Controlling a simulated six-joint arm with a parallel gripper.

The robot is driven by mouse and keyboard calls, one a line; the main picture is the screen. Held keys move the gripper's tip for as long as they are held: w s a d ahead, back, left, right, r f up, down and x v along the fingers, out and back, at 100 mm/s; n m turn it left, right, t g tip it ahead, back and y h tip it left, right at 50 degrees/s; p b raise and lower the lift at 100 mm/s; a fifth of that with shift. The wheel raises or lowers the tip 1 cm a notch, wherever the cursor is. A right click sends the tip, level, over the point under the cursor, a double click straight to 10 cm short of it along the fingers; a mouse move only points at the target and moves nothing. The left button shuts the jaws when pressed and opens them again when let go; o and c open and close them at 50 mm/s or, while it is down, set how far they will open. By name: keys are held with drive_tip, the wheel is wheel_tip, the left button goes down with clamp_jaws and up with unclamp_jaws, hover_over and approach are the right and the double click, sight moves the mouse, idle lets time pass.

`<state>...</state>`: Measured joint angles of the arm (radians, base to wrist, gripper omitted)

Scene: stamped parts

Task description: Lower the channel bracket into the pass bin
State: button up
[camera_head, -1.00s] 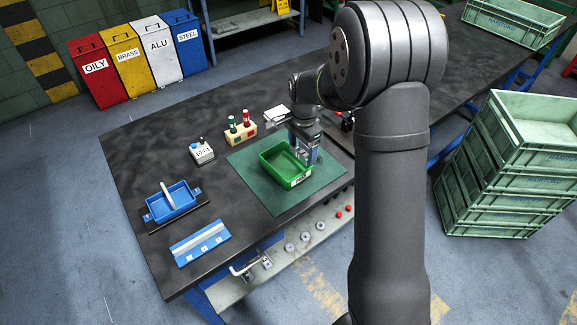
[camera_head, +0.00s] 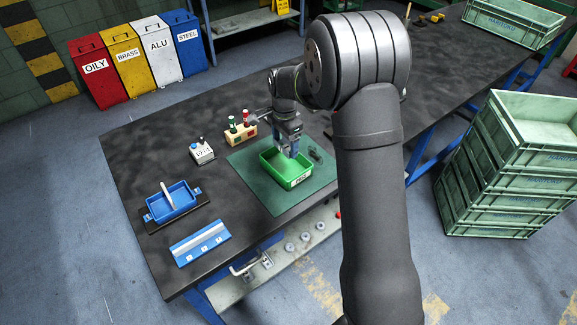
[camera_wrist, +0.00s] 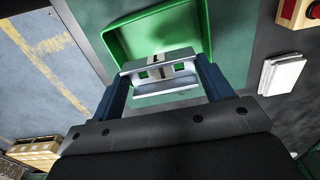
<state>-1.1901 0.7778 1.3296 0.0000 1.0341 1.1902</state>
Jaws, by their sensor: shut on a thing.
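The pass bin is an open green tray (camera_head: 298,182) on a dark green mat (camera_head: 258,187). In the wrist view its green wall (camera_wrist: 112,42) shows beyond my fingers. My gripper (camera_head: 288,148) is over the bin's far part, pointing down. In the wrist view my gripper (camera_wrist: 160,82) is shut on the channel bracket (camera_wrist: 160,66), a silvery metal piece with openings in its face, held between the two blue fingers. The bracket appears over the bin's opening; its exact height above the floor I cannot tell. In the head view it is too small to make out clearly.
A small dark object (camera_head: 315,154) lies on the mat right of the bin.

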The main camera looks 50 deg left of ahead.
sight(285, 148)
drive_tip(key=shift+f, duration=0.1)
drive_tip(key=shift+f, duration=2.05)
drive_tip(key=shift+f, duration=2.5)
idle(0.6)
drive_tip(key=o, duration=1.2)
drive_tip(key=shift+c, duration=0.2)
wheel_tip(285, 148, up, 18)
drive_tip(key=shift+f, duration=0.25)
drive_tip(key=shift+f, duration=0.15)
wheel_tip(285, 148, down, 17)
drive_tip(key=shift+f, duration=0.15)
